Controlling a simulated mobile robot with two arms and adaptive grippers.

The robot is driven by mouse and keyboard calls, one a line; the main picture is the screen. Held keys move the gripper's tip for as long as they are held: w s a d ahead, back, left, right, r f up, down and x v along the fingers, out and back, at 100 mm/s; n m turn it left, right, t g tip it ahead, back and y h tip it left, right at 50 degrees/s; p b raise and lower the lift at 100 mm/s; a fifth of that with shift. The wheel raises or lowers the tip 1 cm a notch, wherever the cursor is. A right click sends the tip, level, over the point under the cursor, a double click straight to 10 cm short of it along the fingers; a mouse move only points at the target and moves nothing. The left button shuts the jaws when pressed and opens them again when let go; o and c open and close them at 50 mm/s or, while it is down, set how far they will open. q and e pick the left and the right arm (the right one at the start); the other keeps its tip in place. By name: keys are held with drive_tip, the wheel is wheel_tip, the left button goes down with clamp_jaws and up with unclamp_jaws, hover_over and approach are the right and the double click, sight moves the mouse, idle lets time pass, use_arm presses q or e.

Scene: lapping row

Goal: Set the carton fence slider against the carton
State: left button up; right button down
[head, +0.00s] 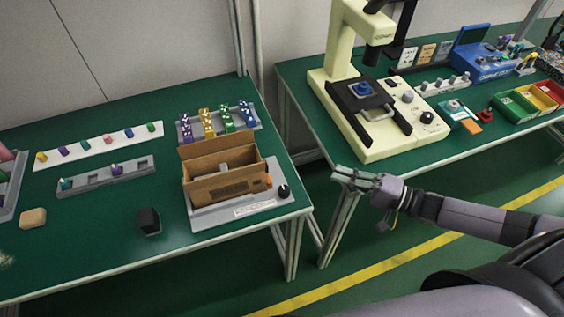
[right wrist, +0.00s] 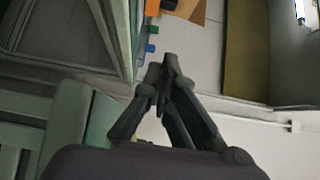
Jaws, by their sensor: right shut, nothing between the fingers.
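An open brown carton (head: 222,184) sits on a grey fixture plate (head: 205,218) at the right end of the left table. A small orange piece (head: 268,181) shows at the carton's right end, and a black knob (head: 283,191) stands right of it on the plate. I cannot tell which part is the fence slider, nor whether it touches the carton. My right gripper (head: 338,174) is shut and empty, right of the fixture, over the gap between the tables. Its closed fingers also show in the right wrist view (right wrist: 168,72). My left gripper is not in view.
Behind the carton is a rack of coloured pieces (head: 250,125). A black block (head: 149,220) and a tan block (head: 33,218) lie to its left. A cream microscope (head: 385,150) stands on the right table. The table's front strip is clear.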

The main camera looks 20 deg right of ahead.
sight(278, 175)
drive_tip(key=x, duration=0.4)
drive_tip(key=s+a+p+x, duration=0.1)
drive_tip(key=x, duration=0.9)
drive_tip(key=shift+s+a+p, duration=0.15)
drive_tip(key=shift+a+p, duration=0.15)
drive_tip(key=shift+p, duration=0.1)
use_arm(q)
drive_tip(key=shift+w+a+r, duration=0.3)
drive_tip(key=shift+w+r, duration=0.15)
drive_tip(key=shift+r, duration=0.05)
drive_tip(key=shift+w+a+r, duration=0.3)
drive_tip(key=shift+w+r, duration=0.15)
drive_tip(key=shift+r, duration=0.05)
use_arm(e)
drive_tip(key=shift+a, duration=0.45)
drive_tip(key=shift+a+r+p, duration=0.1)
drive_tip(key=shift+a+p, duration=0.4)
drive_tip(key=shift+a, duration=0.2)
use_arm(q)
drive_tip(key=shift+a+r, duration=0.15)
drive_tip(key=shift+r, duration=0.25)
use_arm(e)
drive_tip(key=shift+s, duration=0.1)
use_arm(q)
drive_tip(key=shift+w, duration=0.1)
